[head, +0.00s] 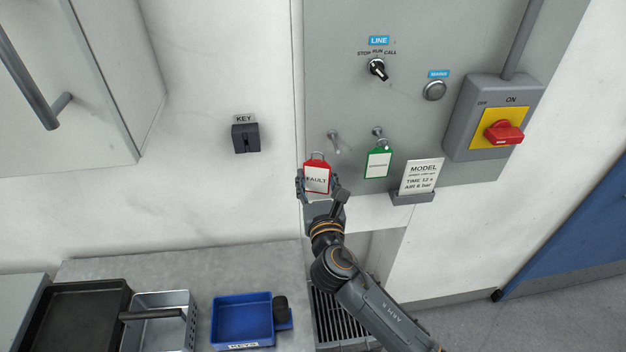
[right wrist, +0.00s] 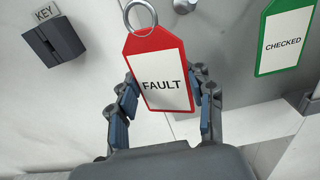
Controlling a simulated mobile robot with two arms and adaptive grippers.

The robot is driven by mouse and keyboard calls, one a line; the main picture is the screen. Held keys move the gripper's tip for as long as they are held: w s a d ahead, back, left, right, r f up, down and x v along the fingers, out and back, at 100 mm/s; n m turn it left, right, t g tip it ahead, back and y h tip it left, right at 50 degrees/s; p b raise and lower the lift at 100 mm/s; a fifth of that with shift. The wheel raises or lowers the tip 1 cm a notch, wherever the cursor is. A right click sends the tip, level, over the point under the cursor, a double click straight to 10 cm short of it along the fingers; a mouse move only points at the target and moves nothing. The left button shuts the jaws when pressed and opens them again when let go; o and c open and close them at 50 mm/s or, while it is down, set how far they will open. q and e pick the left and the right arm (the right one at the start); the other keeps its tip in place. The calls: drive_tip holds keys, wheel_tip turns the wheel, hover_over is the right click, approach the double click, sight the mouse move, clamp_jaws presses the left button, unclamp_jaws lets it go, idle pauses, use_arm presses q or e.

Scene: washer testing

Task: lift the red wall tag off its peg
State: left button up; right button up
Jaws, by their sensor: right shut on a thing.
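The red wall tag (head: 317,177), with a white label reading FAULT, is held in my right gripper (head: 320,190). In the right wrist view the red tag (right wrist: 158,72) stands upright between the two blue-padded fingers of the right gripper (right wrist: 165,105). Its metal ring (right wrist: 140,14) shows above it with no peg visible through it. In the head view an empty peg (head: 333,137) sticks out of the grey panel, up and right of the tag and apart from it. My left gripper is not in view.
A green tag (head: 377,163) hangs from the peg to the right, close by. A model card holder (head: 411,196) and a red switch (head: 504,133) are farther right. A black key box (head: 245,138) is on the wall at left. A blue tray (head: 243,320) lies on the counter below.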

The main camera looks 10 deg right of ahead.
sight(329, 173)
drive_tip(key=shift+w+d, duration=0.45)
drive_tip(key=shift+d, duration=0.35)
drive_tip(key=shift+w+d, duration=0.45)
drive_tip(key=shift+d, duration=0.3)
drive_tip(key=shift+w+d, duration=0.2)
drive_tip(key=shift+w+d, duration=0.15)
drive_tip(key=shift+d, duration=0.15)
drive_tip(key=shift+w, duration=0.1)
drive_tip(key=shift+w+d, duration=0.1)
drive_tip(key=shift+c, duration=0.4)
drive_tip(key=shift+d+f, duration=0.1)
drive_tip(key=shift+d, duration=0.25)
clamp_jaws()
drive_tip(key=shift+s+a, duration=0.2)
drive_tip(key=shift+s, duration=0.85)
drive_tip(key=shift+s, duration=0.15)
